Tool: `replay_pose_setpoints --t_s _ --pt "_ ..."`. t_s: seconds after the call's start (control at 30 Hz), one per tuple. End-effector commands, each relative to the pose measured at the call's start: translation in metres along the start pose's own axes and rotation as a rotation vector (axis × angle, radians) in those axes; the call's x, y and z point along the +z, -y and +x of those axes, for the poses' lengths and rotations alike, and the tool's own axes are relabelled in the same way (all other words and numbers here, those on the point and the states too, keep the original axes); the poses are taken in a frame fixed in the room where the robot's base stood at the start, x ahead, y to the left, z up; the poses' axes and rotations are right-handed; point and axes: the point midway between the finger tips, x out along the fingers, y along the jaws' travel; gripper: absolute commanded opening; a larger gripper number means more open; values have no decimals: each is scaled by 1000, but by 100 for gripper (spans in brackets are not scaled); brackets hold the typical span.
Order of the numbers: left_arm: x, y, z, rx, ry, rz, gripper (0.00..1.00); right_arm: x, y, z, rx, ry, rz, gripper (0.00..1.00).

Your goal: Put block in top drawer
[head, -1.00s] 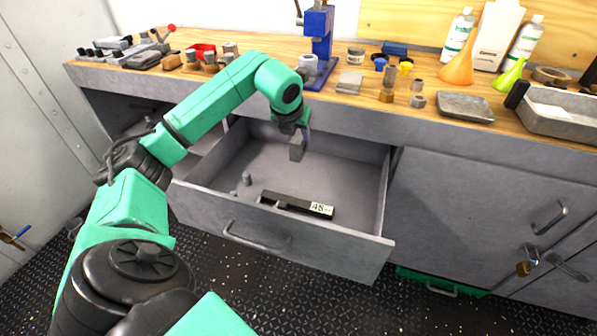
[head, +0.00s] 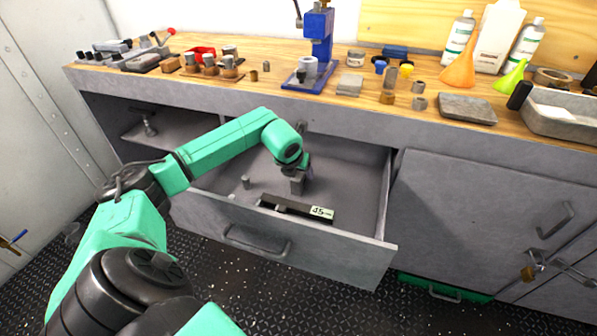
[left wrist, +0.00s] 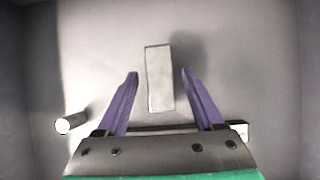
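The grey rectangular block (head: 297,184) is inside the open top drawer (head: 345,250), below my left gripper (head: 300,170). In the left wrist view the block (left wrist: 159,78) shows between and beyond the two purple fingertips, with a gap on each side. My left gripper (left wrist: 159,75) is open there. Whether the block rests fully on the drawer floor is hard to tell, but its shadow lies close beside it. My right gripper is not in view.
A black bar with a white label (head: 295,208) and a small grey cylinder (head: 246,182) lie in the drawer near its front. The drawer floor to the right is clear. The wooden worktop (head: 260,95) above holds a blue press (head: 318,40) and several bottles and parts.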

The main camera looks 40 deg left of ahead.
Motion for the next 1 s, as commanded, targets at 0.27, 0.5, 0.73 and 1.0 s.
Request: replay_pose_setpoints --t_s 0.27,0.5,0.73,1.0 --pt "2 -1 -10 2 3 1 69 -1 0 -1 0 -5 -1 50" --pt "1 -2 -66 5 4 5 69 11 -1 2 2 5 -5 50" --pt "1 -1 -113 2 2 1 69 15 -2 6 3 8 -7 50" --pt "0 0 -121 0 0 0 69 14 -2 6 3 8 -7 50"
